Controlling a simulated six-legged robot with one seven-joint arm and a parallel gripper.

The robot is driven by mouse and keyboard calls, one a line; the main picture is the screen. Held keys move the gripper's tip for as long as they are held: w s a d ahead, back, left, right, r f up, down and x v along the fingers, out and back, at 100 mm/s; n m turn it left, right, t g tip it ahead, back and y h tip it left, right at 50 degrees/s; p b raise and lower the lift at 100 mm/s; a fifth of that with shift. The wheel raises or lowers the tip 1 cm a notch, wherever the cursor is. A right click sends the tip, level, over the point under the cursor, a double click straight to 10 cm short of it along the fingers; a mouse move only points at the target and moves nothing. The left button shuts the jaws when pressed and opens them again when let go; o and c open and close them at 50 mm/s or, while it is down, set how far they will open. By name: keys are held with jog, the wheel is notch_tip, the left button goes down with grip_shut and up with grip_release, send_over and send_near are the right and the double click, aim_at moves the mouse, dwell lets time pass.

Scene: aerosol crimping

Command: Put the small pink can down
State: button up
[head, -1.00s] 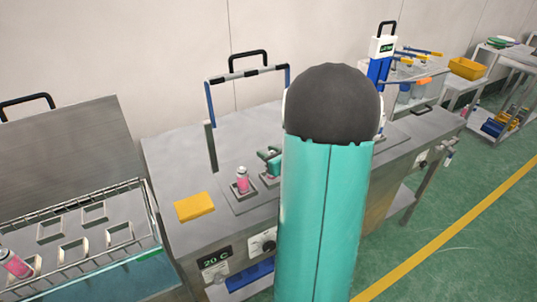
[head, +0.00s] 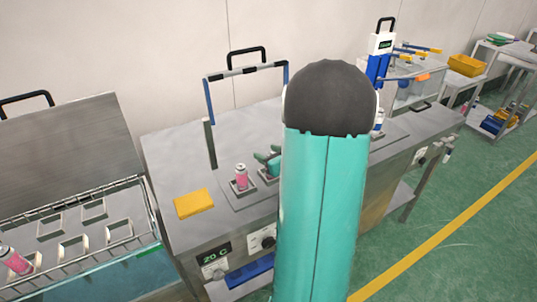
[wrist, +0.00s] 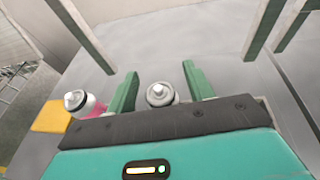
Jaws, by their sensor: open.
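My gripper (wrist: 159,74) is open. Its two green fingers stand on either side of a can with a grey-white top (wrist: 160,94), with gaps at both sides. The body of this can is mostly hidden by my gripper, so its colour is unclear. In the head view my gripper (head: 267,161) is low over the bench, largely behind my teal arm. A pink can (head: 241,177) with a pale top stands upright in a holder just left of my gripper. It also shows in the wrist view (wrist: 83,104), left of the fingers.
A yellow block (head: 194,204) lies on the steel bench (head: 175,155) at left. A striped-bar frame (head: 245,72) rises behind my gripper. Another pink can (head: 14,260) leans in the wire rack over the water bath (head: 110,282). A blue-and-white device (head: 380,58) stands behind my arm.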

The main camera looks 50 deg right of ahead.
jog(key=v, duration=1.2)
jog(key=w+a+r+n+g+y, duration=0.35)
jog(key=a+n, duration=0.45)
jog(key=a, duration=0.3)
jog(key=w+a+r+n+g+y, duration=0.2)
jog(key=a+n+y, duration=0.3)
jog(key=a+n, duration=0.5)
jog(key=s+a+r+n+g+h, duration=0.1)
jog(key=s+a+r+n+h, duration=0.1)
jog(key=a+n, duration=0.4)
jog(key=s+a+r+n+g+h, duration=0.2)
jog(key=s+a+n, duration=0.4)
jog(key=n, duration=0.8)
jog(key=shift+s+a+r+h, duration=0.35)
jog(key=shift+a+r+h, duration=0.45)
jog(key=shift+h, duration=0.15)
